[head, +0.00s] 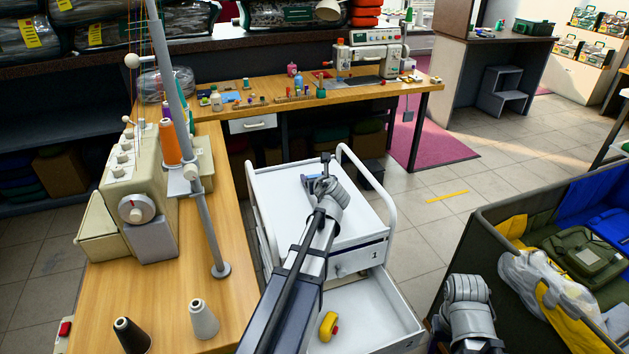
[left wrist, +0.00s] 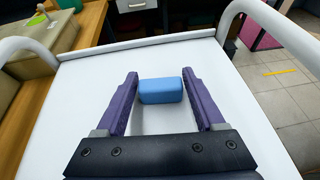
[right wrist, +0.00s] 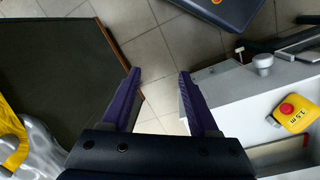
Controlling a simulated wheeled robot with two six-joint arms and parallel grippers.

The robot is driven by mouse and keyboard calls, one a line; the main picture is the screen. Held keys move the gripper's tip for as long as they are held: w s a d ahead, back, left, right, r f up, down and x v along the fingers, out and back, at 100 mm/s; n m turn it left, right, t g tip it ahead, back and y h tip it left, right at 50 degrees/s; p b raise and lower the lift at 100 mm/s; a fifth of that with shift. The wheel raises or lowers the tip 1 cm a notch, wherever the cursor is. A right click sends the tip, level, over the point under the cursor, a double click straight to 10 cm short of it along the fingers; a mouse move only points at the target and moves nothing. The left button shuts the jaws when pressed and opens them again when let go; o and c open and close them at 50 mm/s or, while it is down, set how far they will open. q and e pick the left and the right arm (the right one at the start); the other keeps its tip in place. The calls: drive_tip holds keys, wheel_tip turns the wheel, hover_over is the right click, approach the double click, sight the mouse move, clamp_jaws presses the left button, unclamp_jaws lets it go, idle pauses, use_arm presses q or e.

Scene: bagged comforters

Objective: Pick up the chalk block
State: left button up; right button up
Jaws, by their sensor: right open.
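The chalk block appears as a small blue block (left wrist: 161,90) lying on the white top of the drawer cart (head: 345,225). In the left wrist view it sits between the fingertips of my left gripper (left wrist: 161,82). The fingers are spread wide, one on each side of it; I cannot tell whether either touches it. In the head view my left gripper (head: 317,180) is low over the cart top, and the arm partly covers that spot. My right gripper (right wrist: 161,76) is open and empty, over the floor between a dark bin and the cart.
The cart has white side rails (head: 365,185) and an open lower drawer holding a yellow tape measure (head: 328,326). A sewing machine (head: 140,200) and thread spools stand on the wooden table at left. A large bin (head: 480,235) with bags stands at right. Tiled floor lies beyond the cart.

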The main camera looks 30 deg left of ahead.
use_arm(q)
drive_tip(key=c, duration=1)
drive_tip(key=shift+o, duration=0.2)
drive_tip(key=shift+r, duration=0.1)
use_arm(e)
drive_tip(key=shift+r, duration=0.1)
use_arm(q)
wheel_tip(320, 180, up, 10)
drive_tip(key=p, duration=1)
use_arm(e)
wheel_tip(320, 180, up, 10)
drive_tip(key=shift+c, duration=0.3)
